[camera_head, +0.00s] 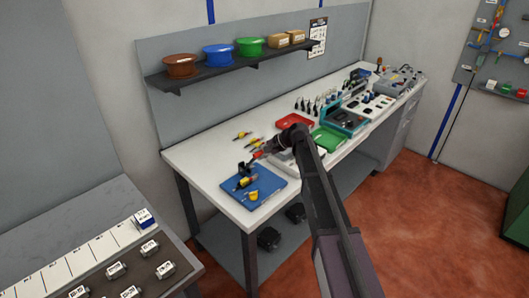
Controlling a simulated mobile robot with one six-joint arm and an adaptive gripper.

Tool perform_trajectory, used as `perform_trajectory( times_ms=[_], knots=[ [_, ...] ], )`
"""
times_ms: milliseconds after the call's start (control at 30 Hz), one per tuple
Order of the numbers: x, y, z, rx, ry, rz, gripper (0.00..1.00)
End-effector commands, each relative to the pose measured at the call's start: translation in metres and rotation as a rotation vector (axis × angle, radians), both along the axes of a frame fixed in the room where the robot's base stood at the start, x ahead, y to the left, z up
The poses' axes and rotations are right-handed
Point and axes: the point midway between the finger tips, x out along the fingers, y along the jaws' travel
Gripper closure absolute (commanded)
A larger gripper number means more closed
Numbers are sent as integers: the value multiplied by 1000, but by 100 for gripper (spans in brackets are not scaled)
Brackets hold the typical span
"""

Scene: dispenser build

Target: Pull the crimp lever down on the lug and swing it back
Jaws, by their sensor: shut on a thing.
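A blue mat (267,192) lies at the near left end of the white workbench. A small dark crimp tool (246,169) stands on it, with yellow parts (243,183) beside its foot. My gripper (260,153) is just above and right of the tool, reaching in from the right. It is shut on the crimp lever, whose red end (257,155) shows at the fingertips. The lug is too small to make out, and the fingers partly hide the lever.
Yellow-handled tools (243,135) lie behind the mat. A red tray (295,121) and a green tray (328,139) stand farther right. My arm crosses the bench's front edge. A shelf (215,72) with coloured bowls hangs above. The bench's left corner is clear.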

Motion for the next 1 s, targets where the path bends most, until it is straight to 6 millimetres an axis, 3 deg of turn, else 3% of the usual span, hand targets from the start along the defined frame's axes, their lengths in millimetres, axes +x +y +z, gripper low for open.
perform_trajectory(
  times_ms=[33, 600, 800, 1000],
  knots=[
    [6, 5, 9, -18, 13, 0, 100],
    [42, 48, 31, -290, 247, 6, 100],
    [61, 71, 32, -419, 355, 4, 100],
    [78, 93, 27, -429, 364, 3, 100]
  ],
)
